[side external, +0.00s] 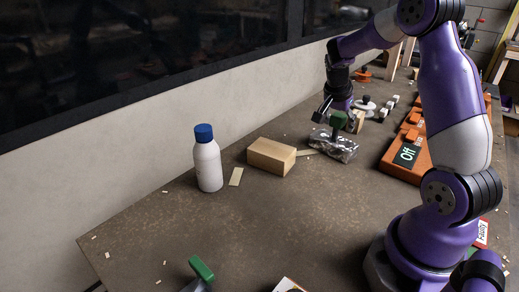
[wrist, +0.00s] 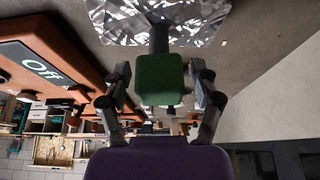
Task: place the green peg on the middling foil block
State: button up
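The green peg (side external: 338,119) has a green head and a dark grey stem. Its stem meets the top of the silver foil block (side external: 345,154), and the peg looks upright there. In the wrist view the green head (wrist: 160,80) sits between the two fingers, with the crinkled foil block (wrist: 115,22) beyond it at the top edge. My gripper (side external: 335,112) is around the head of the peg. In the wrist view the gripper (wrist: 160,88) shows a narrow gap between each fingertip and the head, so it looks open. The foil block's far side is hidden.
A wooden block (side external: 271,156) and a white bottle with a blue cap (side external: 207,160) stand left of the foil block. An orange "Off" box (side external: 405,156) lies to the right. Another green-topped piece (side external: 201,268) is at the front edge. The table's middle front is clear.

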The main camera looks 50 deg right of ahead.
jog(key=v, duration=1.2)
jog(key=s+a+n+t+y, duration=0.2)
jog(key=s+a+n, duration=0.2)
jog(key=a+n, duration=0.5)
jog(key=s+a+n+t+y, duration=0.2)
jog(key=s+a+n+t, duration=0.1)
jog(key=a+n, duration=0.6)
jog(key=a, duration=0.4)
jog(key=shift+s+a+f+t+y, duration=0.2)
jog(key=shift+s+a+t+y, duration=0.1)
jog(key=shift+s, duration=0.1)
